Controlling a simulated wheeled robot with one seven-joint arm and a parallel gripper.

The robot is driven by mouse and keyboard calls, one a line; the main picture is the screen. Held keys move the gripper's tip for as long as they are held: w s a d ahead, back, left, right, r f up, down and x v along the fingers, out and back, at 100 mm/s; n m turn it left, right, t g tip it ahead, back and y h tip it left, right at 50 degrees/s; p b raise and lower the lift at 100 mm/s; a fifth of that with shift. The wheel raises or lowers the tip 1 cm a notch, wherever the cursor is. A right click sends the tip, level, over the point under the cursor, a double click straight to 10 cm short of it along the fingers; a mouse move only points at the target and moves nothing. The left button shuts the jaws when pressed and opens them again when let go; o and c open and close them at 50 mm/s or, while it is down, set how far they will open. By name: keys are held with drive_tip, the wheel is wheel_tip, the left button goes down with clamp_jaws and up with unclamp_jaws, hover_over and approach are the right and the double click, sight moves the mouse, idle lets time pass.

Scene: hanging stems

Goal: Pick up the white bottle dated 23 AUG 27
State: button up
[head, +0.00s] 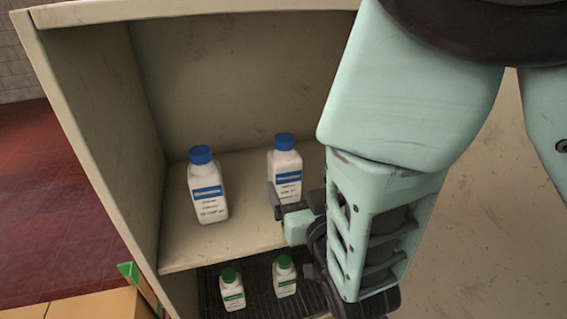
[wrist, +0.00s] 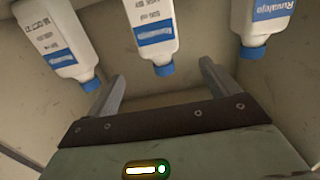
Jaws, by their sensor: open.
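A white bottle with a blue cap and blue band (head: 207,190) stands upright at the left of the upper shelf. A second such bottle (head: 286,165) stands to its right, partly behind my gripper (head: 287,210). In the wrist view the picture is inverted and three of these bottles show: one at left (wrist: 55,38), one in the middle (wrist: 150,28) and one at right (wrist: 262,25). My gripper (wrist: 161,80) is open and empty, with the middle bottle's cap roughly in line with the gap between its fingers. The dates are too small or blurred to read surely.
The bottles stand in a beige cabinet (head: 95,95) with side walls and a back. Two small green-capped bottles (head: 232,290) (head: 285,276) stand on a dark lower shelf. My arm hides the cabinet's right part. Bare shelf (head: 235,237) lies in front of the bottles.

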sight(289, 163)
drive_tip(key=b, duration=0.3)
drive_tip(key=shift+w+f, duration=0.25)
drive_tip(key=x, duration=0.2)
drive_tip(key=p+x, duration=0.1)
drive_tip(key=x, duration=0.2)
drive_tip(key=p+x, duration=0.1)
drive_tip(key=x, duration=0.2)
drive_tip(key=shift+w+r, duration=0.1)
drive_tip(key=shift+r, duration=0.3)
drive_tip(key=p+x, duration=0.1)
drive_tip(key=x, duration=0.3)
drive_tip(key=shift+w+a+r+p, duration=0.1)
drive_tip(key=shift+w+p, duration=0.1)
drive_tip(key=shift+p, duration=0.15)
clamp_jaws()
